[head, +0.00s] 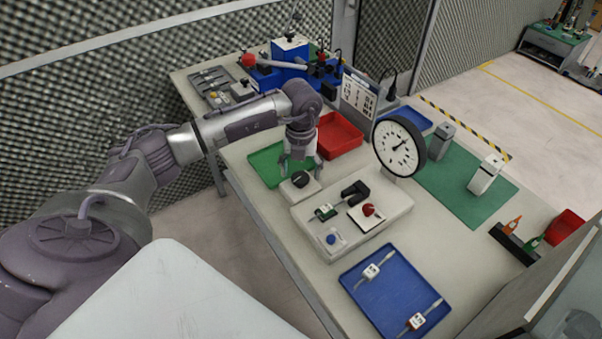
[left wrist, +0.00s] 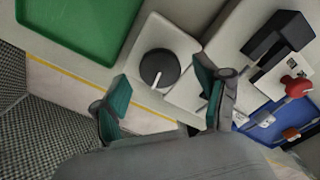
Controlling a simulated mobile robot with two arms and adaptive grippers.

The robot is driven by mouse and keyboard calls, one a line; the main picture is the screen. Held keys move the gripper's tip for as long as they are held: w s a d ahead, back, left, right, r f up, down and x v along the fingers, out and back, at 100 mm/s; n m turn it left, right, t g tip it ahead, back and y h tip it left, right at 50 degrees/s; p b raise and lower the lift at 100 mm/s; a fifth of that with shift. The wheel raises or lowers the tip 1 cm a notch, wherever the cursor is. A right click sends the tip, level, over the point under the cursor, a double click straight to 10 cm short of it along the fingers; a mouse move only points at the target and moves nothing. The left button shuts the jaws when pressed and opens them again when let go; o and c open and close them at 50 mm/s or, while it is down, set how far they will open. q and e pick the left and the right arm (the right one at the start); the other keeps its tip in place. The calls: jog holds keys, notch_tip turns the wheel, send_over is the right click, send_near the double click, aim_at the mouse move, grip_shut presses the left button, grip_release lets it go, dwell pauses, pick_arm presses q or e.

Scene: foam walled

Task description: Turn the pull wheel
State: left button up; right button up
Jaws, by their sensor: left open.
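A round black knob (head: 300,179) with a pale line across its top, which looks like the pull wheel, sits on a white block (head: 306,190) on the bench. The knob also shows in the left wrist view (left wrist: 159,69). My left gripper (head: 302,164) points down at the knob, its jaws apart and empty. In the left wrist view the gripper's green-padded fingers (left wrist: 163,88) stand open, left and right of the knob, with a gap on each side. I cannot tell the exact height between fingertips and knob. My right gripper is not in view.
A white panel (head: 381,215) with red, blue and black controls stands to the right. A dial gauge (head: 399,148) rises behind it. A green tray (head: 266,164) and a red tray (head: 340,136) lie behind; a blue tray (head: 376,306) lies in front.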

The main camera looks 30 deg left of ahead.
pick_arm(q)
notch_tip(320, 180, down, 2)
jog(key=shift+s, duration=0.1)
jog(key=shift+f, duration=0.45)
jog(key=shift+c, duration=0.2)
jog(key=c, duration=1.1)
jog(key=shift+c, duration=0.2)
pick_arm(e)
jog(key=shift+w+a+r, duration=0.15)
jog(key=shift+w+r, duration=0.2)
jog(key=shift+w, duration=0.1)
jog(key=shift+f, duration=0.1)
